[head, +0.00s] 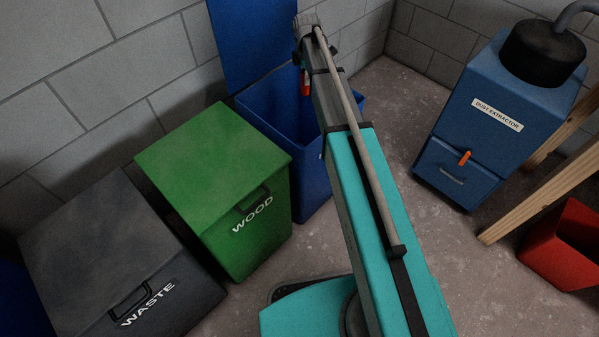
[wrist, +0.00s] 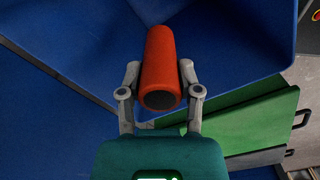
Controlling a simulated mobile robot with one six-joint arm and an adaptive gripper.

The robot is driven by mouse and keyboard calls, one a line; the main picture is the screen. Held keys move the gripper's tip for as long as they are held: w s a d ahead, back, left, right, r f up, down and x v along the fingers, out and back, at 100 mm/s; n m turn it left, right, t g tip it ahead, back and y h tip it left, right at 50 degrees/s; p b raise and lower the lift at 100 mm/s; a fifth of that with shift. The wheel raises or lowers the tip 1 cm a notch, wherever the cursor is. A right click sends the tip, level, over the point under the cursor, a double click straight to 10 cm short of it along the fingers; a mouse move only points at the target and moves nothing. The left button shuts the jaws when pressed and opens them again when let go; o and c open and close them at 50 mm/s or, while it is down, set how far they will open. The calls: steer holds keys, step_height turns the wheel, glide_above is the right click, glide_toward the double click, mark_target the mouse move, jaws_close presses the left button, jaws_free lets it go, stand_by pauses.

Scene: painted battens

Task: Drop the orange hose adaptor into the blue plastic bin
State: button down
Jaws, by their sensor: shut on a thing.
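The orange hose adaptor (wrist: 160,58) is a short red-orange cylinder. My gripper (wrist: 160,76) is shut on it, one finger on each side, in the wrist view. In the head view the adaptor (head: 305,84) shows as a small orange piece beside my arm, over the bin opening; the gripper itself is mostly hidden there. The blue plastic bin (head: 315,178) stands against the wall corner with its lid (head: 250,40) raised. My arm covers part of its opening. In the wrist view, blue bin walls (wrist: 238,45) lie behind and around the adaptor.
A closed green WOOD bin (head: 210,165) stands left of the blue bin, with a dark WASTE bin (head: 105,255) further left. A blue dust extractor (head: 480,150), wooden legs (head: 530,195) and a red container (head: 565,245) are at right. Floor between is clear.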

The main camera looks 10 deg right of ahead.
mark_target(305, 89)
steer(key=shift+f, duration=0.15)
stand_by(0.3)
steer(key=shift+f+b, duration=2.85)
steer(key=shift+b, duration=0.1)
steer(key=shift+c, duration=1)
jaws_free()
steer(key=shift+r, duration=0.25)
step_height(305, 89, up, 6)
steer(key=p, duration=0.6)
steer(key=shift+r+p, duration=0.2)
steer(key=shift+p, duration=0.2)
steer(key=s+r+n+p, duration=0.1)
steer(key=s+r+p, duration=0.1)
steer(key=r+p, duration=0.9)
steer(key=s+d+r+n+p, duration=0.1)
steer(key=r+p, duration=1.1)
steer(key=shift+s+r+n+p, duration=0.3)
steer(key=shift+s, duration=0.1)
